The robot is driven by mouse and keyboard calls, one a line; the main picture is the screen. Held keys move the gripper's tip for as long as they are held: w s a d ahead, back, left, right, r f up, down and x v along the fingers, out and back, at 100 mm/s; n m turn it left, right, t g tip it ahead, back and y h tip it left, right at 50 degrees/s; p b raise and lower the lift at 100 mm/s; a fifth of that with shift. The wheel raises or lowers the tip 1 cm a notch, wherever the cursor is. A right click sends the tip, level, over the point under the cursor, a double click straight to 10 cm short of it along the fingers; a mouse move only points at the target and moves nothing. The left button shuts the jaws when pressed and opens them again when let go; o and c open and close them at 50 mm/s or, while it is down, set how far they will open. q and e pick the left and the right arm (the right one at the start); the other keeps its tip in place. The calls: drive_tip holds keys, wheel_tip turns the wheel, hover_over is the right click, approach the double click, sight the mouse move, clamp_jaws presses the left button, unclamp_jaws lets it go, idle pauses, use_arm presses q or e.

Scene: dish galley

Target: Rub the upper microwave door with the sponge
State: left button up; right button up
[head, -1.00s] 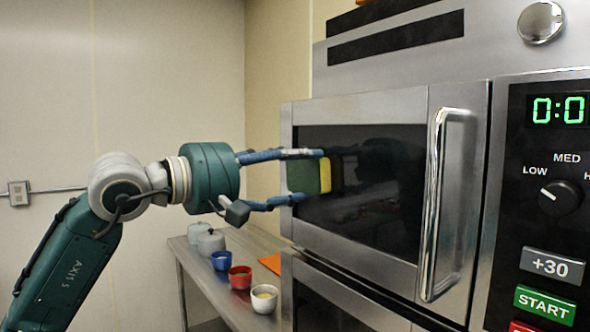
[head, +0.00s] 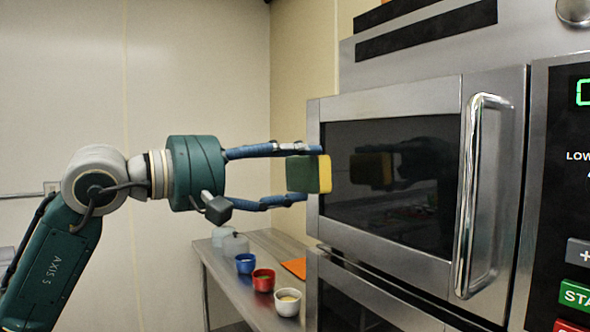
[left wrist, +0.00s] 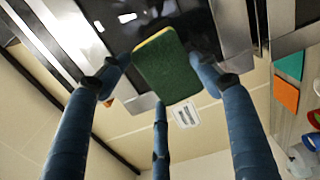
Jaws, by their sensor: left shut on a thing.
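The sponge (head: 303,174), green with a yellow face, is in my left gripper (head: 308,175), whose blue fingers are shut on it. The yellow face points at the upper microwave door (head: 420,230), a steel frame with a dark glass window. The sponge's reflection shows in the glass with a clear gap, so the sponge is apart from the door, near its left edge. In the left wrist view the sponge's green back (left wrist: 168,68) shows between the fingers. My right gripper is not in view.
The door's upright handle (head: 480,195) sticks out at the right, beside the control panel (head: 560,170). A lower door is beneath. A steel counter (head: 228,280) at the left holds blue, red (head: 263,280) and white cups and an orange flat thing (head: 295,267).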

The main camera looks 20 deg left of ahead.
use_arm(q)
drive_tip(key=shift+s+a+b, duration=0.35)
drive_tip(key=shift+s+a, duration=0.1)
drive_tip(key=shift+s, duration=0.05)
drive_tip(key=shift+v, duration=0.85)
